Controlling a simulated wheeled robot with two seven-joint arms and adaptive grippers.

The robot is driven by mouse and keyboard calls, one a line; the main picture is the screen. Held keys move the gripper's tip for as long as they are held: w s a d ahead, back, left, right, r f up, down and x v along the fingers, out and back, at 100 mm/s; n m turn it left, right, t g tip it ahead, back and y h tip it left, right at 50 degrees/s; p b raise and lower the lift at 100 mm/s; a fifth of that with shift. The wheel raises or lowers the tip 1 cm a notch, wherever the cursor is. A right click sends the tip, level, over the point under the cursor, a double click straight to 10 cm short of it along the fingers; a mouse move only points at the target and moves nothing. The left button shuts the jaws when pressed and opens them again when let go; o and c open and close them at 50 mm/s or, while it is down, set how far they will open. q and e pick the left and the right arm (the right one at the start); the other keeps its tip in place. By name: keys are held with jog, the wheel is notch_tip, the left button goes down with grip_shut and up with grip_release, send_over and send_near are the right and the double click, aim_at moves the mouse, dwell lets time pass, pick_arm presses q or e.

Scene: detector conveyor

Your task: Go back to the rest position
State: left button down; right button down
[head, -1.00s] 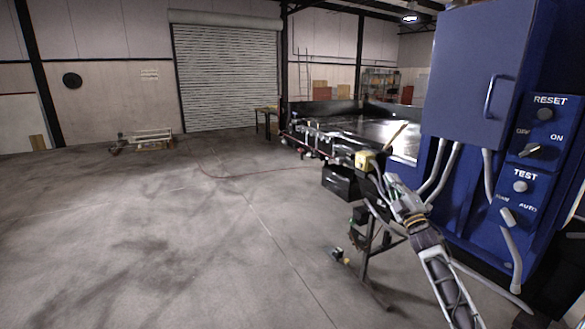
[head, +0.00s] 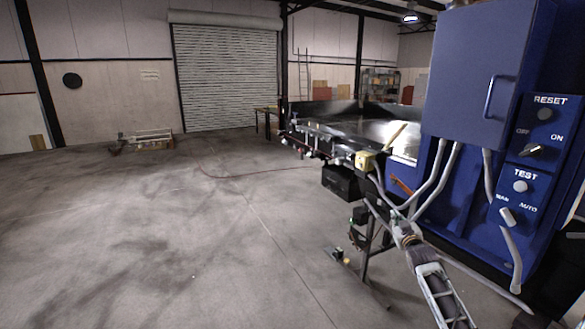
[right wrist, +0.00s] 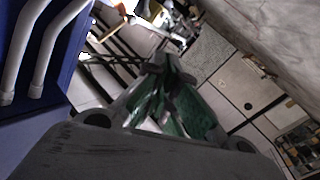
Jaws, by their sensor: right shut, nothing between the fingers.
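My right arm comes in from the lower right of the head view. Its gripper (head: 398,222) is in front of the blue control cabinet's pipes, near the conveyor's legs. In the right wrist view the gripper (right wrist: 168,68) is closed, with nothing visible held in it. The blue control cabinet (head: 470,75) stands at the right, with RESET and TEST switches on its side panel. My left gripper is not in the head view.
The dark conveyor (head: 350,132) runs behind the gripper, with a yellow box (head: 365,161) at its near end. Grey pipes (head: 437,180) come down from the cabinet close to the gripper. Open concrete floor (head: 160,230) fills the left and middle.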

jog(key=s+a+f+g, duration=0.15)
jog(key=s+f, duration=0.25)
jog(key=f, duration=1)
jog(key=s+a+f+g, duration=0.1)
jog(key=s+f+g, duration=0.3)
jog(key=f, duration=1)
jog(key=s+a+f+g, duration=0.3)
jog(key=s+f, duration=1.6)
jog(key=f, duration=0.4)
jog(key=s+a+f+g, duration=0.1)
jog(key=s+f+g, duration=0.1)
jog(key=s+f, duration=0.45)
jog(key=s+a+f+g+y, duration=0.1)
jog(key=s+f, duration=0.3)
jog(key=s, duration=0.6)
jog(key=s+a+f+g, duration=0.1)
jog(key=s+f+g, duration=0.1)
jog(key=s+f, duration=0.45)
jog(key=s+a+f+g, duration=0.1)
jog(key=s+a+f, duration=0.1)
jog(key=s, duration=1.1)
jog(key=s+a+f+g, duration=0.2)
jog(key=s, duration=1.1)
jog(key=shift+s+f+m, duration=0.35)
jog(key=shift+s+m, duration=0.05)
jog(key=shift+s+g, duration=0.1)
jog(key=shift+g, duration=0.15)
